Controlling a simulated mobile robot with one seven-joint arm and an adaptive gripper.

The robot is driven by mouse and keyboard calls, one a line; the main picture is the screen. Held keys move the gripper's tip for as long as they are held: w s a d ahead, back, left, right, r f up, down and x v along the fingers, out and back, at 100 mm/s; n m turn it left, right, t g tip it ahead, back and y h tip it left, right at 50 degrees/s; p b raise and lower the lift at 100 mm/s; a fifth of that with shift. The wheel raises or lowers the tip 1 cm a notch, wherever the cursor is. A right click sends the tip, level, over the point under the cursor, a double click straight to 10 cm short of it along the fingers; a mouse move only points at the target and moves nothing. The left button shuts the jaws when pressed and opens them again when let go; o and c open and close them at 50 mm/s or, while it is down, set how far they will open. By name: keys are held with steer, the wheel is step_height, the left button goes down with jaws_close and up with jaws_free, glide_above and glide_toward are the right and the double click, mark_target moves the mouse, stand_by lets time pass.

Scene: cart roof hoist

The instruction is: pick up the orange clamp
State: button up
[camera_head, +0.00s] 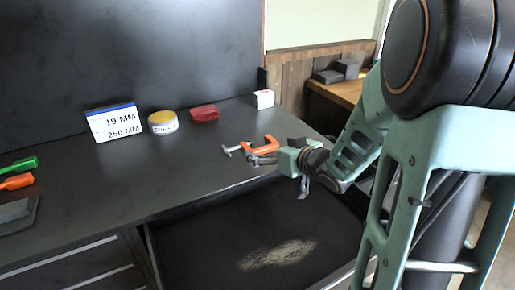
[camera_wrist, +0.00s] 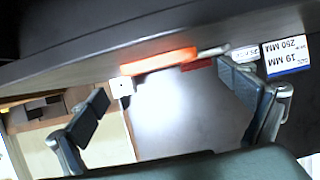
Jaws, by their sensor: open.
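The orange clamp (camera_head: 262,150) lies on the dark worktop near its front edge, with a grey metal screw and bar at its left end. In the wrist view its orange body (camera_wrist: 158,62) shows as a bright bar ahead of the fingers, roughly midway across the gap. My gripper (camera_head: 280,151) is at the clamp's right end in the head view, reaching in from the right, low over the worktop. In the wrist view my gripper (camera_wrist: 163,88) has its two fingers wide apart with nothing between the pads. Whether a finger touches the clamp I cannot tell.
Behind the clamp stand a white-and-blue sign (camera_head: 114,123), a yellow-lidded tin (camera_head: 163,123), a red object (camera_head: 205,114) and a white block (camera_head: 264,99). Green-handled (camera_head: 20,166) and orange-handled (camera_head: 17,182) tools lie far left. An open dark drawer (camera_head: 200,245) is below the front edge.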

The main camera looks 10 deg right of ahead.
mark_target(265, 148)
steer(key=x, duration=0.3)
steer(key=shift+w+f, duration=0.15)
steer(key=shift+f, duration=0.05)
steer(key=c, duration=1.3)
steer(key=shift+r, duration=0.1)
steer(key=shift+c, duration=0.9)
steer(key=shift+r, duration=0.15)
